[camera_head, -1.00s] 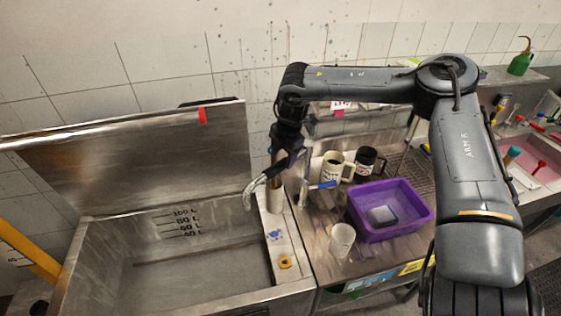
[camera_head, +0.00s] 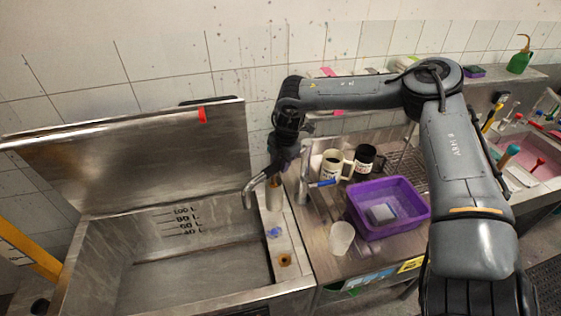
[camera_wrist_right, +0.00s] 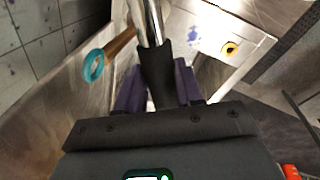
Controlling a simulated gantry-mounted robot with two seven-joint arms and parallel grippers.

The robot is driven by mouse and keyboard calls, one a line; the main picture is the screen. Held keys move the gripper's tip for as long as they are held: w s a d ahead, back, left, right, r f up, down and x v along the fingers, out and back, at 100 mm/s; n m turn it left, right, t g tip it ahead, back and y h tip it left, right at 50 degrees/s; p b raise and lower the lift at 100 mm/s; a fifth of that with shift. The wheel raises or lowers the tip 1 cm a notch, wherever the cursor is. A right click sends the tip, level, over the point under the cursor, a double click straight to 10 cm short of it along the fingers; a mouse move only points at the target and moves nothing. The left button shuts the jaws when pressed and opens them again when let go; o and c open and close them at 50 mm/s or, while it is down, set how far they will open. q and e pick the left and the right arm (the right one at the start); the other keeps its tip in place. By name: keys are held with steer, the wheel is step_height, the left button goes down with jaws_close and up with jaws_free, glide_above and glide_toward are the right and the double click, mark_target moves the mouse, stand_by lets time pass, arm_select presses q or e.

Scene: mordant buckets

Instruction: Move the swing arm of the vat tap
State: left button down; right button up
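The vat tap's swing arm (camera_head: 249,192) is a bent metal spout with a dark sleeve, its end over the vat's right side. The tap's upright metal post (camera_head: 273,195) stands on the vat's ledge. My right gripper (camera_head: 277,163) is at the arm's upper part. In the right wrist view, the black sleeve (camera_wrist_right: 157,75) lies between the purple fingers of my right gripper (camera_wrist_right: 160,88), which appear closed around it. The chrome tube (camera_wrist_right: 148,22) runs on beyond them. The exact finger contact is partly hidden. My left gripper is not in view.
The steel vat (camera_head: 80,270) is open on the left, its raised lid (camera_head: 130,165) behind. Right of the tap stand a blue-handled tap (camera_head: 322,183), two mugs (camera_head: 333,166), a white cup (camera_head: 341,238) and a purple basin (camera_head: 400,222). A teal ring (camera_wrist_right: 93,66) ends a brown rod.

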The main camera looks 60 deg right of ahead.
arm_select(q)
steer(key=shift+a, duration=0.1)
arm_select(e)
jaws_close()
steer(key=shift+s, duration=0.15)
